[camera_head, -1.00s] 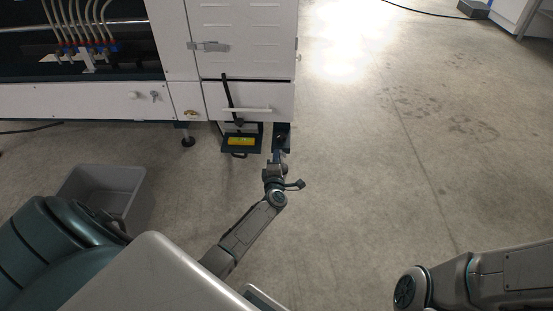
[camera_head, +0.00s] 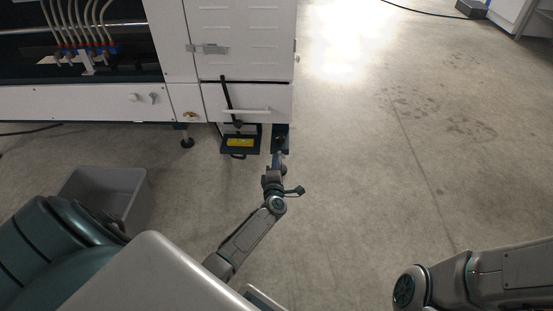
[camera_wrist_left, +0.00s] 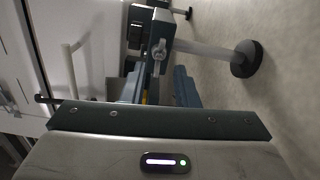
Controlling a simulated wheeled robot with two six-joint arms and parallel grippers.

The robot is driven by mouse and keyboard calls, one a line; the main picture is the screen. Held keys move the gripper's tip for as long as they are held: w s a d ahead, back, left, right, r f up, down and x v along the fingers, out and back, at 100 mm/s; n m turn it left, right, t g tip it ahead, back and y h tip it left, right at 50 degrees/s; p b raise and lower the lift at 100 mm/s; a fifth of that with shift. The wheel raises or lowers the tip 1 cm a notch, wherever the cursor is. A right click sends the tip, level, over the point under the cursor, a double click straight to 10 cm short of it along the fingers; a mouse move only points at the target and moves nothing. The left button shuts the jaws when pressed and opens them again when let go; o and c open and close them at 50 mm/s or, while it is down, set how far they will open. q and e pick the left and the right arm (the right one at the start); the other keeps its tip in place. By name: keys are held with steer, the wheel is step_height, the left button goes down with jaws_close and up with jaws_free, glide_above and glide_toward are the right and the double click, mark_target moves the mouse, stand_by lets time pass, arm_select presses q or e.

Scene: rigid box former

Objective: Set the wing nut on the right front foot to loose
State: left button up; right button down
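The wing nut (camera_wrist_left: 159,47) shows in the left wrist view as a small silver piece on a dark bracket (camera_wrist_left: 163,27). The right front foot (camera_wrist_left: 247,58) there has a metal rod and a round black pad. In the head view, the dark bracket (camera_head: 280,133) is at the machine's lower right corner, and the wing nut is too small to make out. My left gripper (camera_wrist_left: 160,80) is open and empty; its two blue-grey fingers point toward the bracket, with the wing nut just beyond the gap. In the head view the left gripper (camera_head: 280,157) is close below the bracket. My right gripper is out of view.
The white machine (camera_head: 245,45) stands above the gripper, with a handled panel (camera_head: 247,110). A dark unit with a yellow label (camera_head: 240,142) sits left of the bracket. A grey bin (camera_head: 125,190) is on the left floor.

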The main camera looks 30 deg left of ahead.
arm_select(q)
steer(key=p+v, duration=0.1)
steer(key=v, duration=0.4)
steer(key=shift+s+d+p, duration=0.15)
steer(key=shift+d+p, duration=0.05)
steer(key=shift+p, duration=0.15)
